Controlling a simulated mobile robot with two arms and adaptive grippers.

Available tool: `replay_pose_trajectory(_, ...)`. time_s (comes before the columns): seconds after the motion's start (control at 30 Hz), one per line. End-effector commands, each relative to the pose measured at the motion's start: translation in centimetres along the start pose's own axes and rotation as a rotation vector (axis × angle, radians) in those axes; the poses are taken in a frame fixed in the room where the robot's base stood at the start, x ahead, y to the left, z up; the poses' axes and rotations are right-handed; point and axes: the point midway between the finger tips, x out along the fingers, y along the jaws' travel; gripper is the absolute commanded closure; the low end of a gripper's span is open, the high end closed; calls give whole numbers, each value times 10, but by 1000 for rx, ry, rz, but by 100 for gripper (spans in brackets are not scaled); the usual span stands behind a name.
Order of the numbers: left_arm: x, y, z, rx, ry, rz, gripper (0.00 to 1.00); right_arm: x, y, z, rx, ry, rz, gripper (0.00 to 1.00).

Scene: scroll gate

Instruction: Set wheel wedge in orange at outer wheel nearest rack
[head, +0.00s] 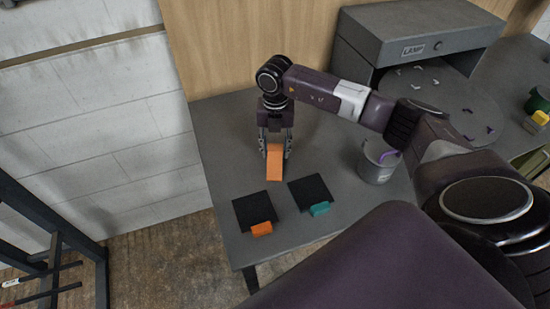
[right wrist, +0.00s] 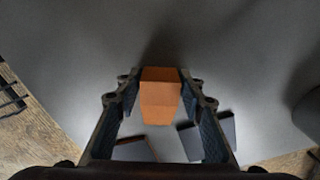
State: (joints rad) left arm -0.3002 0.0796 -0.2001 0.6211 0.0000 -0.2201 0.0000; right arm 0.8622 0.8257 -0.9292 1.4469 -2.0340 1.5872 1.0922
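My right gripper (head: 275,155) is over the grey table, pointing down, with its fingers on both sides of an orange wedge (head: 274,170). In the right wrist view the fingertips (right wrist: 160,84) press against the sides of the orange wedge (right wrist: 160,100). The wedge appears held above the table top. The rack (head: 60,270) stands at the lower left, with a few rods showing. No wheel shows in either view. My left gripper is not in view.
Two black mats lie on the table (head: 225,135), one with an orange block (head: 262,229), one with a teal block (head: 320,209). A grey pail (head: 377,165) stands to the right. A grey box marked LAMP (head: 420,45) stands behind. The table's left part is clear.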

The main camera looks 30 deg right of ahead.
Motion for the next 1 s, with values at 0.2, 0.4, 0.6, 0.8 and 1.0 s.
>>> replay_pose_trajectory(0.2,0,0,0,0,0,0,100,0,0,0,0,0,0,91)
replay_pose_trajectory(0.4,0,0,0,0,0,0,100,-1,0,0,0,-1,1,100)
replay_pose_trajectory(0.6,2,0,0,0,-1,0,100,-5,1,1,1,-2,2,100)
replay_pose_trajectory(0.8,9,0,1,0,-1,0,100,-27,0,2,1,-5,3,100)
replay_pose_trajectory(1.0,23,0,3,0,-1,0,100,-77,2,2,1,-8,6,100)
